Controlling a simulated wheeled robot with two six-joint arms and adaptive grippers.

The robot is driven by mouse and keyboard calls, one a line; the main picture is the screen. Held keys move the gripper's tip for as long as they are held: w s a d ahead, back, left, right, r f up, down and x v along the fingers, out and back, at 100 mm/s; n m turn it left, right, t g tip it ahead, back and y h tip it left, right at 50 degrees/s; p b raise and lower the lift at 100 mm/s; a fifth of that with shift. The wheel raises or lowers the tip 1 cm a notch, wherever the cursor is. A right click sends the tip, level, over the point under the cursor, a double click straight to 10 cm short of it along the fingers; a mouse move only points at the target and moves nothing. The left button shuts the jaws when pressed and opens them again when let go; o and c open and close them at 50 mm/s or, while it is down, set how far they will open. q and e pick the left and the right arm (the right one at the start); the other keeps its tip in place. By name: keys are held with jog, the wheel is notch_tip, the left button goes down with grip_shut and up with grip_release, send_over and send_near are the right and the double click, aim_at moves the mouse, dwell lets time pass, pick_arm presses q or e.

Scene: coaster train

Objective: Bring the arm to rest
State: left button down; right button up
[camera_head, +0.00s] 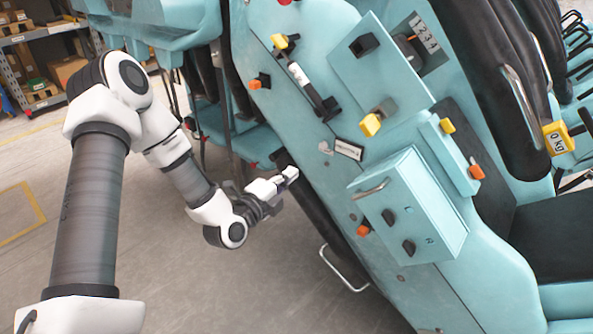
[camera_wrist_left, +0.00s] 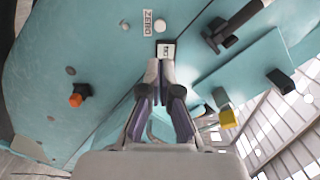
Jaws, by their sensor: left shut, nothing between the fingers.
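My left arm reaches in from the left in the head view. Its gripper (camera_head: 288,176) is shut with nothing in it, beside the teal side panel (camera_head: 310,110) of the coaster train. My right gripper is in neither view.
A teal box (camera_head: 410,208) with a handle juts from the panel. Yellow knobs (camera_head: 370,125), orange knobs (camera_head: 363,230) and a black lever (camera_head: 325,105) stick out nearby. A metal step loop (camera_head: 340,272) hangs low. Shelves (camera_head: 45,60) stand far left. Floor at lower left is clear.

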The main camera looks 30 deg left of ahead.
pick_arm(q)
jog(key=s+d+f+g+h+p, duration=0.1)
jog(key=s+d+f+g, duration=0.5)
jog(key=f, duration=0.5)
jog(key=s+d+f+g+h+p, duration=0.1)
jog(key=s+d+f+g, duration=0.2)
jog(key=s+d+f, duration=0.45)
jog(key=s+f+n+g+y, duration=0.1)
jog(key=s+f+n+g, duration=0.3)
jog(key=s+n, duration=0.4)
jog(key=s+f+n+g+y, duration=0.1)
jog(key=s+f+n+g, duration=0.4)
jog(key=s+n, duration=0.4)
jog(key=shift+s+a+n, duration=0.2)
jog(key=shift+a+n, duration=0.1)
jog(key=shift+n, duration=0.4)
